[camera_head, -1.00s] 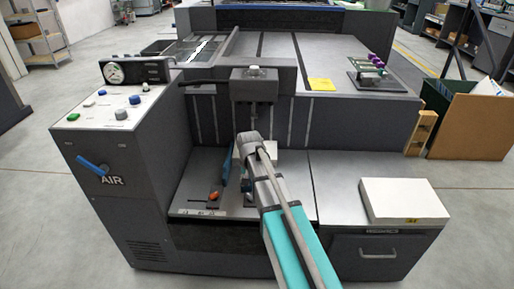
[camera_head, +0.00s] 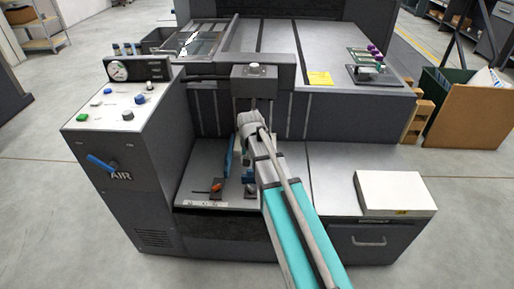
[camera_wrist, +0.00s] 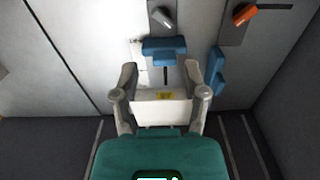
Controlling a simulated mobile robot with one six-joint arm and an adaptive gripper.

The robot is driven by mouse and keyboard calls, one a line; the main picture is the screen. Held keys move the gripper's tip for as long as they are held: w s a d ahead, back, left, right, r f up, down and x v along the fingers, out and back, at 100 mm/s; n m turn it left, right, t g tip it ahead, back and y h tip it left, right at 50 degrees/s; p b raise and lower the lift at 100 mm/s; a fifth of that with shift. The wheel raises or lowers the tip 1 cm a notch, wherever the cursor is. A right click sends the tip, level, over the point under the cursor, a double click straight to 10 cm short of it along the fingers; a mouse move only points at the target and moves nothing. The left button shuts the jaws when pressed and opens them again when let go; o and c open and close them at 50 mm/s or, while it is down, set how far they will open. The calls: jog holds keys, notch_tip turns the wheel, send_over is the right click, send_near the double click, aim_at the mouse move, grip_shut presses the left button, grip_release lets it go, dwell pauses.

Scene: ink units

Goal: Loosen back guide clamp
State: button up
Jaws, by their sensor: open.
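In the wrist view a grey lever (camera_wrist: 162,17) sits on a dark plate at the top centre, just beyond a blue guide block (camera_wrist: 163,47); it looks like the back guide's clamp. A second blue guide (camera_wrist: 217,78) stands to the right; it also shows in the head view (camera_head: 229,156). An orange lever (camera_wrist: 244,14) is at the top right, and left of my arm in the head view (camera_head: 216,188). My gripper (camera_wrist: 160,72) is open, its fingertips apart and short of the blue block.
A white block with a yellow label (camera_wrist: 160,112) lies below the fingers' gap. A dark machine head (camera_head: 254,78) stands behind my gripper. The control console (camera_head: 121,113) is at the left. A white stack (camera_head: 395,191) lies on the right-hand top.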

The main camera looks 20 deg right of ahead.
jog(key=s+r+p, duration=0.9)
jog(key=r+p, duration=0.3)
jog(key=r, duration=0.1)
jog(key=shift+s, duration=0.15)
dwell(0.3)
jog(key=shift+r+p, duration=0.1)
jog(key=shift+p, duration=0.2)
jog(key=s+r+n+p, duration=0.3)
jog(key=s+r+p, duration=0.2)
jog(key=r+p, duration=0.2)
jog(key=shift+s+r+n+p, duration=0.35)
jog(key=shift+r+n+p, duration=0.05)
jog(key=shift+r, duration=0.05)
